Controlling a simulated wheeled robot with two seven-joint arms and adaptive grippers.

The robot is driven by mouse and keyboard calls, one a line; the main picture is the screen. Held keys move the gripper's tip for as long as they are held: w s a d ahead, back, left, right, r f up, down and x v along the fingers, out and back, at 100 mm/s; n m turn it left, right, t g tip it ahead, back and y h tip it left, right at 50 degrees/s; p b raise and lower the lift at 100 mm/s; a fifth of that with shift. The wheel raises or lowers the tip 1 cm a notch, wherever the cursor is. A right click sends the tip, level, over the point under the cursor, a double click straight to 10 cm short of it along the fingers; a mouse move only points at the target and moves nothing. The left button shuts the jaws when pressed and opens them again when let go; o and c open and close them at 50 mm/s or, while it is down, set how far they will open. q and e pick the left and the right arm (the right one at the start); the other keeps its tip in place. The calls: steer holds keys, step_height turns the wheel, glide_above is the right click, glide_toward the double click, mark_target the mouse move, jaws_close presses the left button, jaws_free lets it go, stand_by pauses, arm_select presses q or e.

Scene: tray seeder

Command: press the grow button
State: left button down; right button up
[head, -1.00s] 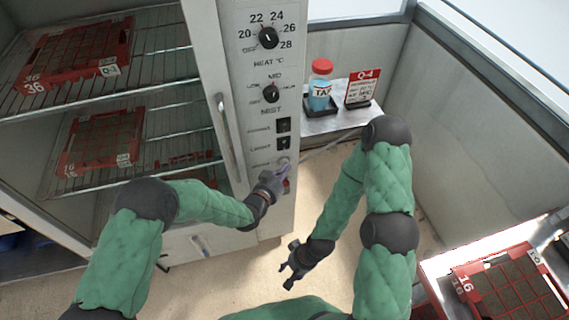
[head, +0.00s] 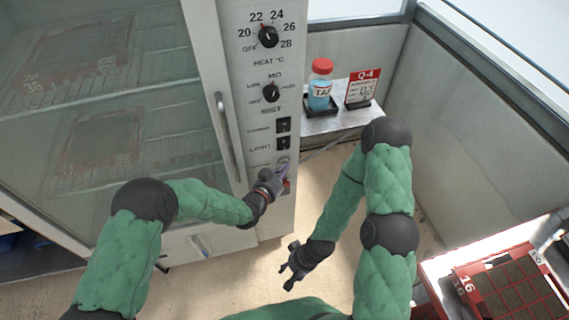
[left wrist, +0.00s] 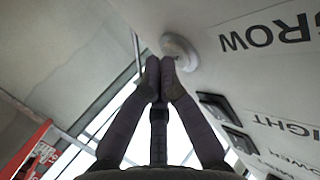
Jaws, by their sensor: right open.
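The grow button (left wrist: 178,50) is a round pale knob on the white control panel, beside the printed word GROW in the left wrist view. My left gripper (left wrist: 160,68) is shut, with its two fingertips together at the button's lower edge; I cannot tell whether they press it in. In the head view my left gripper (head: 280,172) is at the lower panel and largely hides the button. My right gripper (head: 293,268) is open and empty, low above the floor, away from the panel.
The panel also carries a heat dial (head: 268,37), a mist dial (head: 271,92) and two black switches (head: 284,134). A red part (head: 287,187) shows just below my left gripper. A red-capped bottle (head: 320,85) stands on a side shelf. A red tray (head: 510,285) lies at lower right.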

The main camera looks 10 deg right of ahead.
arm_select(q)
steer(key=shift+w, duration=0.1)
stand_by(0.5)
steer(key=shift+s, duration=0.9)
steer(key=s+p, duration=0.1)
steer(key=s, duration=0.4)
steer(key=shift+d, duration=0.1)
stand_by(0.3)
